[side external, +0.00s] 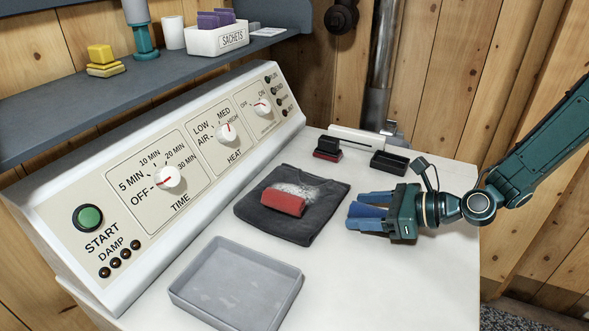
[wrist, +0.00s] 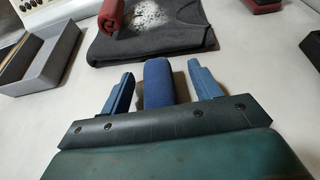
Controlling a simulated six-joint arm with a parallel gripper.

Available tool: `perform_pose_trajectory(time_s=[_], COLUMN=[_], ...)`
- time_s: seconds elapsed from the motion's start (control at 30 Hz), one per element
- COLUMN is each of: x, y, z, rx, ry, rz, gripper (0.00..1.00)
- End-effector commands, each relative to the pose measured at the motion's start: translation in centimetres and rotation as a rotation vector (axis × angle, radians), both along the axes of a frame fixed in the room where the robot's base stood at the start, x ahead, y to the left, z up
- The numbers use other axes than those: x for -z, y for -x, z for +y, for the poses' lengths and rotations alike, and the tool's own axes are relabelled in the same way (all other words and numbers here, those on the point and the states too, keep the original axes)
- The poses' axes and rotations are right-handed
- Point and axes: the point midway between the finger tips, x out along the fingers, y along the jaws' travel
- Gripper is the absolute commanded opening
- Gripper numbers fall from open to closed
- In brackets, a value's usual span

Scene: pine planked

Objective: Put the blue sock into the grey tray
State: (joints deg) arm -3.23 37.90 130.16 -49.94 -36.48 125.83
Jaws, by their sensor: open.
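The blue sock, a dark blue roll, lies on the white top between the fingers of my gripper (side external: 360,210). In the wrist view the blue sock (wrist: 158,80) shows between the two blue fingers of my gripper (wrist: 160,74), with gaps on both sides. My gripper is open around it, low over the white top. The sock's rear end is hidden by the gripper body. The grey tray (side external: 210,308) is shallow and sits at the front of the white top, left of my gripper. The tray also shows at the left of the wrist view (wrist: 60,56).
A folded dark shirt (side external: 318,225) with a red roll (side external: 283,202) on it lies ahead of my gripper. A black dish (side external: 389,163) and a red-and-black block (side external: 327,149) stand behind. The sloped control panel (side external: 185,165) borders the top's left side.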

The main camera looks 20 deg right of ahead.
Motion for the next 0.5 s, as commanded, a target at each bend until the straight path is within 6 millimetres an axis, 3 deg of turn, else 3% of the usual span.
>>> perform_pose_trajectory(time_s=[0.23, 0.5], x=[-0.3, -1.3], y=[0.0, 1.7], z=[0.0, -1.7], rx=[0.001, 0.003], ry=[0.000, -0.001], rz=[-0.002, 0.001], gripper=[0.62, 0.62])
